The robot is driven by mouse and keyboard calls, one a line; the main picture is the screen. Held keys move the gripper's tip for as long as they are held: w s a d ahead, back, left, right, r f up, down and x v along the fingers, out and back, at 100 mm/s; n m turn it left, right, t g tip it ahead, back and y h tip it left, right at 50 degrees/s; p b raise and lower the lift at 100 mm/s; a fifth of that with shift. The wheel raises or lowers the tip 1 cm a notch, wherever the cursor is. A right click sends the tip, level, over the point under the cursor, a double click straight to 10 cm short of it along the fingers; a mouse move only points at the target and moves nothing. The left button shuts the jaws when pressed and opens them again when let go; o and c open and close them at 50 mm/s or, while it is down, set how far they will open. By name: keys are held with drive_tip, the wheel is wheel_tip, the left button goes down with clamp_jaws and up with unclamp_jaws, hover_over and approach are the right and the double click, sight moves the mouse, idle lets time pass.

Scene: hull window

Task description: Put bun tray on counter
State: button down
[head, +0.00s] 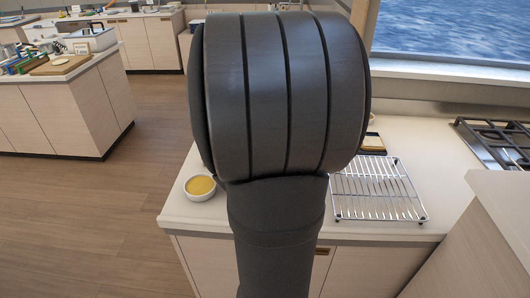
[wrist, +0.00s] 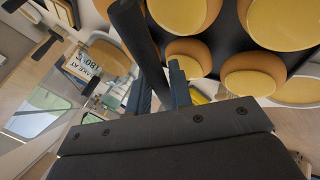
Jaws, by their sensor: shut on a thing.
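The bun tray (wrist: 230,40) fills the upper right of the wrist view. It is black and holds several round yellow-orange buns (wrist: 275,22). In the head view my own arm fills the middle and hides the gripper and the tray. The pale counter (head: 300,245) shows on both sides of my arm. I cannot tell how high the tray is above any surface.
A white bowl of yellow contents (head: 200,188) stands at the counter's left end. A wire rack (head: 376,190) lies right of my arm, with a dark object (head: 373,142) behind it. A hob (head: 500,142) is further right. A lettered sign (wrist: 84,64) shows in the wrist view.

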drive_tip(key=shift+f, duration=0.55)
drive_tip(key=c, duration=1.3)
unclamp_jaws()
drive_tip(key=shift+r, duration=0.2)
drive_tip(key=v, duration=1.2)
drive_tip(key=shift+r, duration=0.35)
drive_tip(key=shift+f, duration=0.1)
